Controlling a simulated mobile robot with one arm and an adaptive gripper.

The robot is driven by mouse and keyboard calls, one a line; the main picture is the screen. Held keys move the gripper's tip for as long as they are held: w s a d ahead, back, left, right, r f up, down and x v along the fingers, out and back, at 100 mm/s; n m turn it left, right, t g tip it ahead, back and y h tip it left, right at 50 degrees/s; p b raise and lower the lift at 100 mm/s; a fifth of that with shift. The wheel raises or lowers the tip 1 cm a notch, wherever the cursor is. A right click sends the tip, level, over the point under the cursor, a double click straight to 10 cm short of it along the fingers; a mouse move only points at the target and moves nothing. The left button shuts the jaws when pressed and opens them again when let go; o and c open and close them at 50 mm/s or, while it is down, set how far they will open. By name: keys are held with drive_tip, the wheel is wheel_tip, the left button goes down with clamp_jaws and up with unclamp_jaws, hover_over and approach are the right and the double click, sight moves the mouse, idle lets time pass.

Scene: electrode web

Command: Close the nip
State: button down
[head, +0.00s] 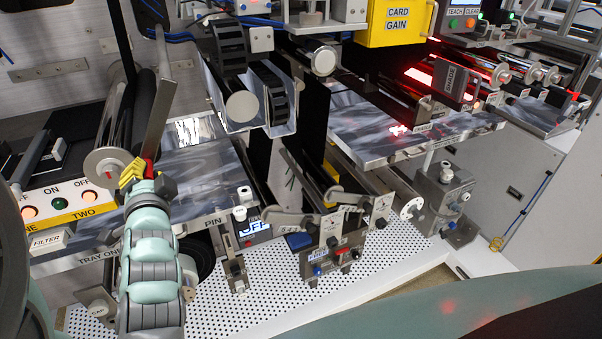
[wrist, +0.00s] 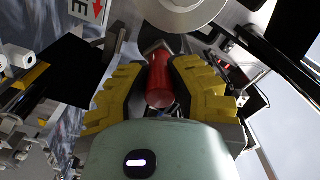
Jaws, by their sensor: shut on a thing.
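My gripper (head: 138,173) is at the left in the head view, next to the end of a pale roller (head: 104,163). Its yellow fingers are shut on a red handle (head: 149,170). A flat metal lever (head: 157,118) rises from the handle, leaning a little right, beside dark rollers (head: 122,122). In the wrist view the red handle (wrist: 160,82) lies between the two yellow finger pads of the gripper (wrist: 158,88). A round metal roller end (wrist: 180,12) is just beyond it. Whether the rollers touch each other is hidden.
A button panel (head: 62,203) stands left of my arm. A shiny metal plate (head: 205,172) lies to its right. Further right are small levers on a block (head: 333,245) and a white perforated deck (head: 265,290). A yellow box (head: 396,22) hangs above.

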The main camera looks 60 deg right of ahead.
idle(0.4)
drive_tip(key=c, duration=0.8)
unclamp_jaws()
drive_tip(key=shift+w+a, duration=0.1)
drive_tip(key=shift+v, duration=6)
drive_tip(key=shift+r, duration=0.1)
